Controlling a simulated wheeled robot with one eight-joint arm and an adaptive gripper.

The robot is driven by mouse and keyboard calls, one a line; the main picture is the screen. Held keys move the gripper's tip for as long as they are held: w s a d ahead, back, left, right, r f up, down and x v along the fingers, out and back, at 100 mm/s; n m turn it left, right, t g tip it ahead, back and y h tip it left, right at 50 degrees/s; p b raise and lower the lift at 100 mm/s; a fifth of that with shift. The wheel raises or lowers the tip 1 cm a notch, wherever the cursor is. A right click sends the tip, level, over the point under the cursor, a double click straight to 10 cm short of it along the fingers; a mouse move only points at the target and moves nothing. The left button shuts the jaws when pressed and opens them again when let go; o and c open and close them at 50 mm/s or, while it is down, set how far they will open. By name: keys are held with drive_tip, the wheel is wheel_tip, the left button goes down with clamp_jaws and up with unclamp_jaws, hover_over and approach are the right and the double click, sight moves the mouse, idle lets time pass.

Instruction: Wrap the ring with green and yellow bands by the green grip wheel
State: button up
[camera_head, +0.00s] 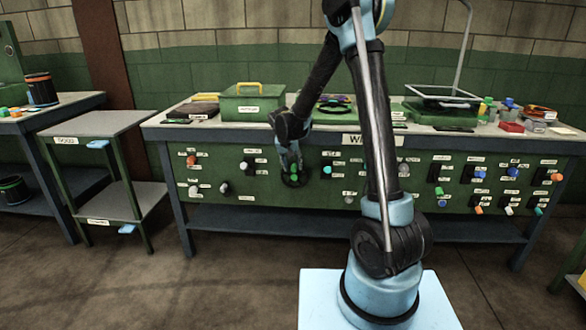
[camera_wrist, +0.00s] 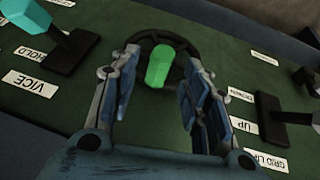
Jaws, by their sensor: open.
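The green grip wheel is a dark spoked wheel (camera_wrist: 148,42) with a bright green grip (camera_wrist: 158,66), on the bench's green front panel. In the head view the green grip (camera_head: 294,177) shows just below my gripper (camera_head: 290,160). In the wrist view my gripper (camera_wrist: 159,84) is open, with one finger on each side of the green grip and a gap to each. Nothing is held. A dark ring-like item (camera_head: 335,104) lies on the bench top behind my arm; its bands are too small to make out.
The panel has several other knobs and levers close by, including a teal-handled lever (camera_wrist: 40,35) and a black lever (camera_wrist: 295,117). A green box (camera_head: 252,104) stands on the bench top. A banded black drum (camera_head: 41,90) stands on the left table.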

drive_tip(key=shift+x, duration=1)
drive_tip(key=shift+c, duration=0.3)
clamp_jaws()
